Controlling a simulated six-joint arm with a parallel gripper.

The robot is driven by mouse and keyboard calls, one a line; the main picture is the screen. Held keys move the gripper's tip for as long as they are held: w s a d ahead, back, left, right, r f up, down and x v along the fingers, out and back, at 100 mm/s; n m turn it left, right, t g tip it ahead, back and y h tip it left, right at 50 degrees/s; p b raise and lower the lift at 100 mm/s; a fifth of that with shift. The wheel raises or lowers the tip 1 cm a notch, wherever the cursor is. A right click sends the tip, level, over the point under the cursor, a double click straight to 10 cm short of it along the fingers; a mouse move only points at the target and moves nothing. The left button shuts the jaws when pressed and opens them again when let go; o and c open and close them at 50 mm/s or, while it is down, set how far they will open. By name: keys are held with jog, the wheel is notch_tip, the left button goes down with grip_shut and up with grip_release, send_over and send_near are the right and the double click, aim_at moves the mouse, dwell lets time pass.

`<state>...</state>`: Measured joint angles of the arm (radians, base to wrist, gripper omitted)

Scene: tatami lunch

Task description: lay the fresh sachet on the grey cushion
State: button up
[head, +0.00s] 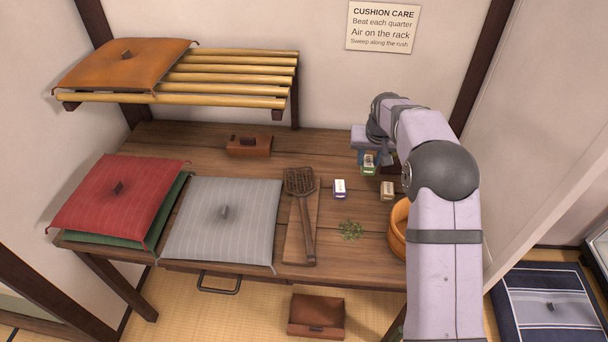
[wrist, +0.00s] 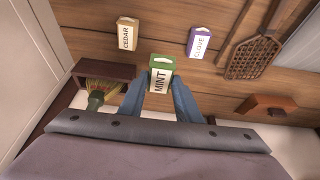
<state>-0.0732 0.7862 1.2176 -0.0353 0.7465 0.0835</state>
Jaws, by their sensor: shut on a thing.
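My gripper (head: 366,157) is shut on the green-and-white sachet box labelled MINT (wrist: 160,73), at the back right of the table. Its blue fingers (wrist: 158,92) grip it from both sides in the wrist view. The mint box also shows under the gripper in the head view (head: 369,168); I cannot tell whether it is clear of the tabletop. The purple CLOVE box (head: 339,188) and the tan CEDAR box (head: 387,190) stand apart from it, nearer the front. The grey striped cushion (head: 240,235) lies flat at the table's front left, its top bare except for a central tuft.
A woven beater (head: 300,184) on a board lies between the grey cushion and the sachets. A herb pile (head: 350,230) and an orange round tub (head: 397,230) are at the front right. A red cushion (head: 95,205), a brown block (head: 248,147) and a slatted rack (head: 225,78) are leftward.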

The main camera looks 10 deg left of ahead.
jog(key=shift+a, duration=0.35)
jog(key=s+a+r+n+y+b, duration=0.15)
jog(key=a+r, duration=0.25)
jog(key=a, duration=0.9)
jog(key=r+n+g+y, duration=0.2)
jog(key=n+g+y, duration=0.1)
jog(key=n, duration=1.1)
send_over(242, 237)
jog(key=d, duration=0.2)
jog(key=shift+f+n+g+b, duration=0.1)
jog(key=shift+n+g+b, duration=0.5)
jog(key=shift+n, duration=0.55)
jog(key=shift+f+p, duration=0.5)
jog(key=shift+f, duration=4.5)
